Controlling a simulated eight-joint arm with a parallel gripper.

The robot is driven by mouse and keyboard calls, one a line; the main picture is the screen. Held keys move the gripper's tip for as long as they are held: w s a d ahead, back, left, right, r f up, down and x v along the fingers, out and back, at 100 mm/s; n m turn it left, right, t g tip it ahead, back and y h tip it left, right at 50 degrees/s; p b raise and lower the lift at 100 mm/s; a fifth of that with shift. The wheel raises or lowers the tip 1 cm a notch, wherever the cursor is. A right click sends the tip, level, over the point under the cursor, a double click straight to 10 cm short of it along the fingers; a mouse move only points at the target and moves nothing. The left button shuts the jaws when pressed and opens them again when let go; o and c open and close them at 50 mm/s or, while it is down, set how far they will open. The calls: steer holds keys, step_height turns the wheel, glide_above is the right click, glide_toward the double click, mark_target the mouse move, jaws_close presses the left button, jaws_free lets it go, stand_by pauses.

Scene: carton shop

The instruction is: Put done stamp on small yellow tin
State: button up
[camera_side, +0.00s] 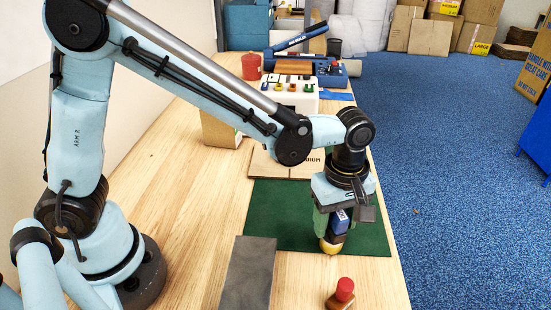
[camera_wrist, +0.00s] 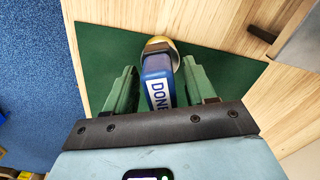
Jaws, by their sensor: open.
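The blue done stamp (camera_side: 341,221) stands over the small yellow tin (camera_side: 331,247), with its lower end at the tin. The tin rests on the green mat (camera_side: 368,237) near the table's right edge. My gripper (camera_side: 332,222) is around the stamp from above. In the wrist view, the stamp (camera_wrist: 158,92), with its DONE label, lies between the fingers of my gripper (camera_wrist: 162,80), which are open with gaps beside it. The tin (camera_wrist: 175,54) shows partly behind the stamp's far end. The stamp's contact face is hidden.
A red-knobbed stamp (camera_side: 344,290) stands at the table's front, beside a grey plate (camera_side: 250,272). A flat carton (camera_side: 285,166) lies behind the mat. A white rack (camera_side: 288,100) with several small items and a red tin (camera_side: 251,66) stand farther back. The mat's left part is clear.

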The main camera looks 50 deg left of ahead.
step_height(320, 180, up, 12)
steer(key=s+a+f+m+t, duration=0.1)
steer(key=s+a+m+t, duration=0.2)
steer(key=a+m, duration=0.3)
steer(key=s+a+f+m+t, duration=0.2)
steer(key=a+m, duration=0.5)
steer(key=a, duration=0.5)
steer(key=shift+s+a+m+t, duration=0.25)
steer(key=shift+s+t, duration=0.45)
steer(key=shift+t, duration=0.4)
